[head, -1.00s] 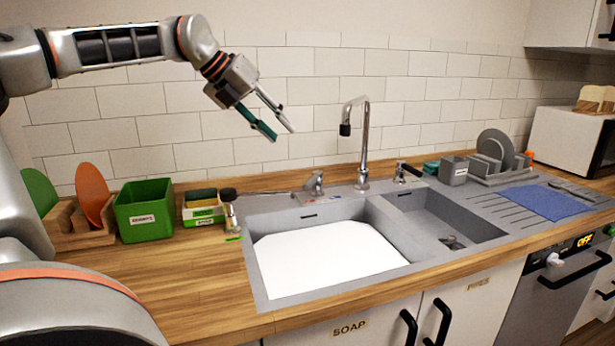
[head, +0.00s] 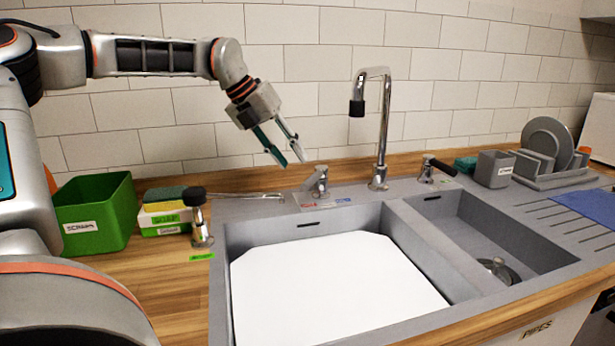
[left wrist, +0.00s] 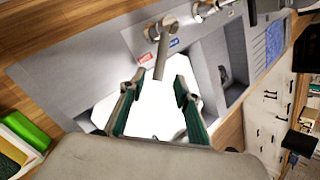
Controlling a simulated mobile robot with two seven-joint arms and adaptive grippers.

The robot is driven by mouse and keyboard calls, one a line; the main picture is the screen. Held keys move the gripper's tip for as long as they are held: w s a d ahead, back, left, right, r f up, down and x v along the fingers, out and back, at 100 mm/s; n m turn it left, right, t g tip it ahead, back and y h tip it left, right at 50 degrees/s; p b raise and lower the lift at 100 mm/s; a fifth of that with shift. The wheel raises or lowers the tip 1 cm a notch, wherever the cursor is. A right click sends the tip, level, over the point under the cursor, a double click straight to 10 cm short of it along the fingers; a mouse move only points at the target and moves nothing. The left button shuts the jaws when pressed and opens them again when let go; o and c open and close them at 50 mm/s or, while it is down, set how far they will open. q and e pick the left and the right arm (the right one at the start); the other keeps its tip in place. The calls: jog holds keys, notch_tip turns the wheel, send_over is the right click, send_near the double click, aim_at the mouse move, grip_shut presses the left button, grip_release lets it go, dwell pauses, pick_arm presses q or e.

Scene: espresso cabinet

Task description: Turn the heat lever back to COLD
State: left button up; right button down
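The heat lever (head: 319,180) is a short metal lever on the sink's back ledge, beside red and blue marks. It leans up and to the right in the head view. The left wrist view shows the lever (left wrist: 162,50) with its free end in line with the gap between my fingers. My left gripper (head: 292,160) is open, its fingertips just up and left of the lever in the head view. In the left wrist view the gripper (left wrist: 159,82) holds nothing; contact with the lever cannot be told. My right gripper is not in view.
The tall faucet (head: 384,125) and a black-handled lever (head: 436,167) stand to the right. A black-topped dispenser (head: 199,222), sponge box (head: 165,219) and green bin (head: 97,212) are at left. The left basin holds a flat white surface (head: 330,290).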

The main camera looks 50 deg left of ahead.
aim_at(314, 178)
pick_arm(q)
jog(key=b+x, duration=0.1)
jog(key=x, duration=0.6)
jog(key=shift+d+f, duration=0.1)
grip_shut()
